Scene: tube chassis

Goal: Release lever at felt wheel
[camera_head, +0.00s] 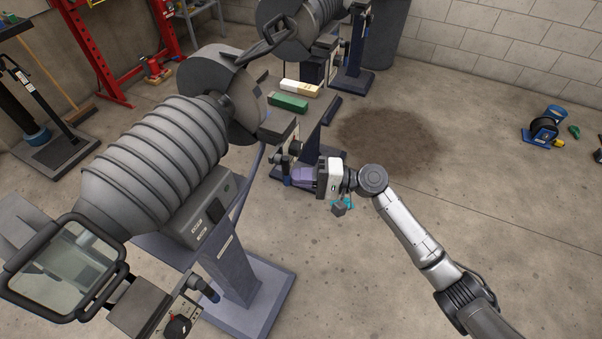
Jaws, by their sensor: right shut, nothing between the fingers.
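A grey wheel with a dark guard (244,104), which I take to be the felt wheel, sits at the right end of the near ribbed machine. Below its work rest, a small dark lever-like part with a blue tip (286,171) hangs near the bracket. My right gripper (294,176) is at this part, its fingers shut with nothing between them. I cannot tell whether the fingers touch it. The white gripper body partly blocks the view beyond. My left gripper is not in view.
A green bar (288,102) and a cream-yellow bar (301,87) lie on a surface behind the wheel. A second machine (290,35) stands at the back. The near machine has a clear shield (65,266). Floor (480,200) at right is open; a blue reel (543,130) lies there.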

